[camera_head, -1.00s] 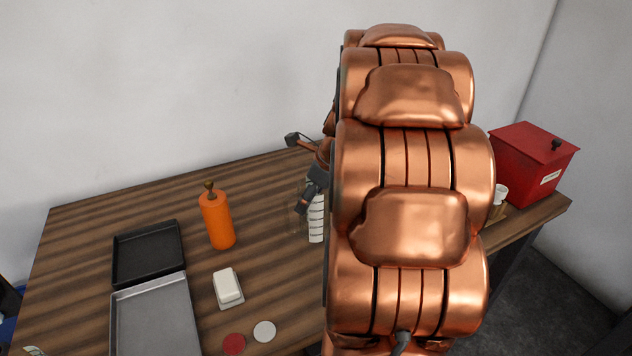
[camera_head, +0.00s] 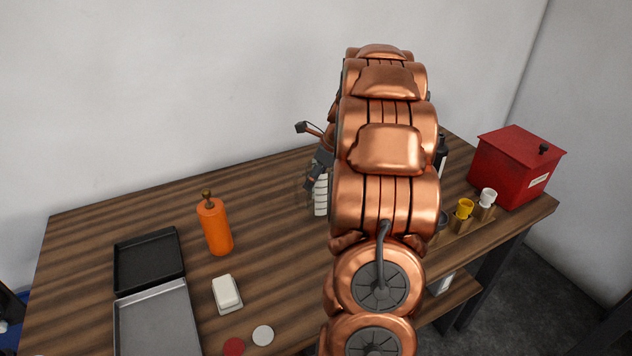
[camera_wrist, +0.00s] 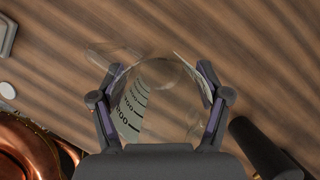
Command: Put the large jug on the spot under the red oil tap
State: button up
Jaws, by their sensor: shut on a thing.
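The large jug is clear, with a pale marked scale (camera_wrist: 133,108). In the wrist view it stands between the two fingers of my gripper (camera_wrist: 160,97), which is shut on its sides. In the head view the pale scale (camera_head: 320,194) shows just left of my arm, below the dark parts of my gripper (camera_head: 318,168). My arm hides part of the jug, and I cannot tell whether its base touches the table. I see no red oil tap that I can make out for sure.
An orange bottle (camera_head: 214,228), dark tray (camera_head: 149,262), grey tray (camera_head: 157,322), white block (camera_head: 227,292) and red and white discs (camera_head: 263,335) are at left. A dark object (camera_wrist: 262,150) is near my right finger.

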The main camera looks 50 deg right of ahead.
jog(key=shift+w+d+f+p, duration=0.15)
jog(key=shift+f+p, duration=0.3)
jog(key=shift+f, duration=0.45)
jog(key=shift+w+d+f+p, duration=0.1)
jog(key=shift+f+p, duration=0.3)
jog(key=shift+f, duration=0.5)
jog(key=o, duration=1)
jog(key=shift+f, duration=0.1)
jog(key=o, duration=0.4)
